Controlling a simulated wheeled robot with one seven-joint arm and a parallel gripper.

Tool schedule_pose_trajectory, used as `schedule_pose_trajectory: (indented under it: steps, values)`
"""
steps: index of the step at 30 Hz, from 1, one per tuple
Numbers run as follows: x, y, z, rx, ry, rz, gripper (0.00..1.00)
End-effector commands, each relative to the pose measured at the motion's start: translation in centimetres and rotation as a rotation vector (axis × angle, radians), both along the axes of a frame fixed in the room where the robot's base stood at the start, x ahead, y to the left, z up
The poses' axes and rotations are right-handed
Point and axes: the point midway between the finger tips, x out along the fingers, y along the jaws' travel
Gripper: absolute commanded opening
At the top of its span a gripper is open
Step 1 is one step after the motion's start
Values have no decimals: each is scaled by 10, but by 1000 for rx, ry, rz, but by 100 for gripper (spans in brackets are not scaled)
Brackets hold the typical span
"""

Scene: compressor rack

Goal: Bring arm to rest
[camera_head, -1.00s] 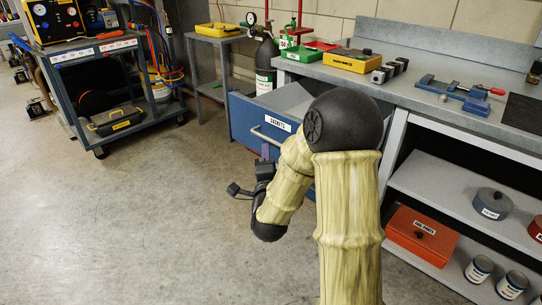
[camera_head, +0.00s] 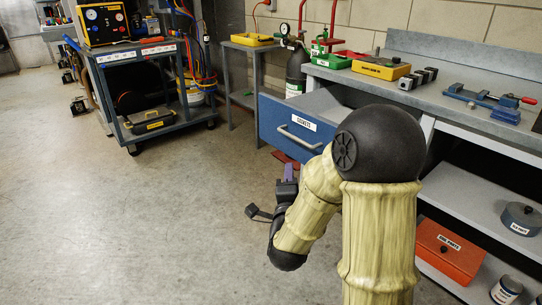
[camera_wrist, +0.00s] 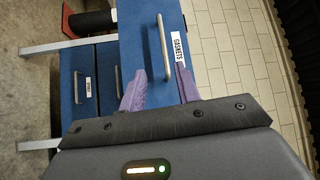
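My gripper (camera_wrist: 158,62) shows two purple fingers spread apart, with nothing held between them. In the head view my gripper (camera_head: 288,172) hangs low, just in front of the blue drawer marked GASKETS (camera_head: 270,124). The drawer stands pulled out from the workbench. Its grey bar handle (camera_head: 298,138) is clear of the fingers in the head view. In the wrist view the handle (camera_wrist: 163,45) lies ahead of the fingers, partly between them in the picture. My bent arm hides the drawer's right part.
The workbench (camera_head: 460,92) with a vise and open shelves is at the right. A red parts box (camera_head: 448,250) sits on the lower shelf. A blue cart (camera_head: 160,95) and a gas cylinder (camera_head: 296,68) stand behind. The floor (camera_head: 130,230) at left is clear.

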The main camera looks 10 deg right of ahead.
Motion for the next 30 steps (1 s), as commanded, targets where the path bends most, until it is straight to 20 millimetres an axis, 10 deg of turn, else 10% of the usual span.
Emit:
schedule_pose_trajectory:
  steps: [14, 30]
  values:
    - [-15, 36, -24, -385, 555, 263, 32]
    - [-126, 45, -40, -915, 1185, 796, 32]
